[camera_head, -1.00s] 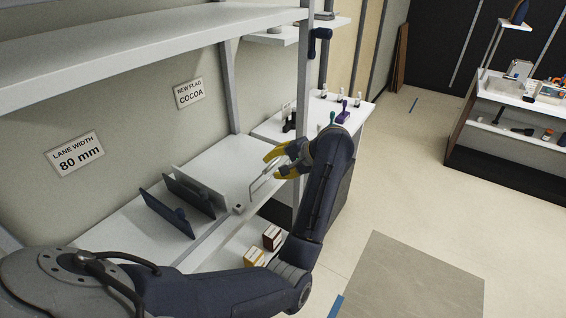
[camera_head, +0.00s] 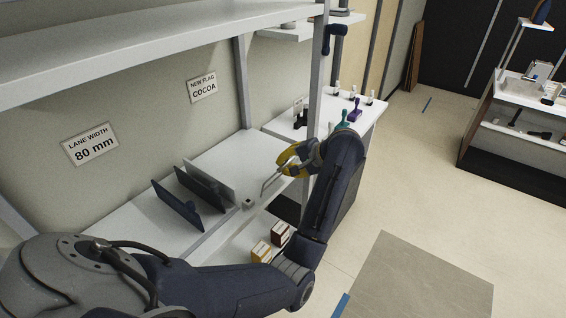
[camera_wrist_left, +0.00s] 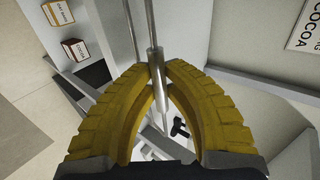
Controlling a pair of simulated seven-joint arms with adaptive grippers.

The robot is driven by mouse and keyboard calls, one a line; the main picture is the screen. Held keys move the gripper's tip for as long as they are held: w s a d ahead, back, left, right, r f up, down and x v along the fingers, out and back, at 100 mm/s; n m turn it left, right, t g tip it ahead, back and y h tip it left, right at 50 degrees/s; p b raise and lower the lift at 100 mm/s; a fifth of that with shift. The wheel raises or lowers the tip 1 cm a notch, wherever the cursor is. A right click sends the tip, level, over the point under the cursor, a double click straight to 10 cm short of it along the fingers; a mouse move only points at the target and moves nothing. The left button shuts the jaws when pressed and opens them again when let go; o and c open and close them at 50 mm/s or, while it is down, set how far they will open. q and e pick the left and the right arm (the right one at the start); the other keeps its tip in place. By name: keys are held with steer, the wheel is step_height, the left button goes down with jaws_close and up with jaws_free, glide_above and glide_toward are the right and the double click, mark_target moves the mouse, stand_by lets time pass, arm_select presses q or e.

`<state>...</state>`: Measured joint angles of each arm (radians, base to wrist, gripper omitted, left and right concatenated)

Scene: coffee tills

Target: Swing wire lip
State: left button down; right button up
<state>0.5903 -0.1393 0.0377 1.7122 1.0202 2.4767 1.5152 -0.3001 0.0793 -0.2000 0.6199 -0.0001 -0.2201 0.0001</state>
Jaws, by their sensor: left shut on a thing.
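The wire lip (camera_head: 266,186) is a thin pale metal wire at the front edge of the white shelf (camera_head: 232,163), near a small grey block (camera_head: 248,204). My left gripper (camera_head: 283,165) has yellow fingers and is at the wire. In the left wrist view, its fingertips (camera_wrist_left: 157,70) are shut on a metal rod of the wire lip (camera_wrist_left: 152,30), with a second thin rod beside it. My fingers and arm hide part of the wire in the head view. My right gripper is not in view.
A grey post (camera_head: 313,110) rises close to my left gripper. Small boxes (camera_head: 279,233) sit on the lower shelf. A side counter (camera_head: 290,122) holds small handled items. Open floor lies to the right.

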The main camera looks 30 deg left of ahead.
arm_select(q)
steer(key=shift+d, duration=0.2)
steer(key=shift+d+f, duration=0.3)
steer(key=shift+d, duration=0.35)
steer(key=shift+d, duration=0.1)
steer(key=shift+d+f, duration=0.5)
steer(key=shift+d, duration=0.1)
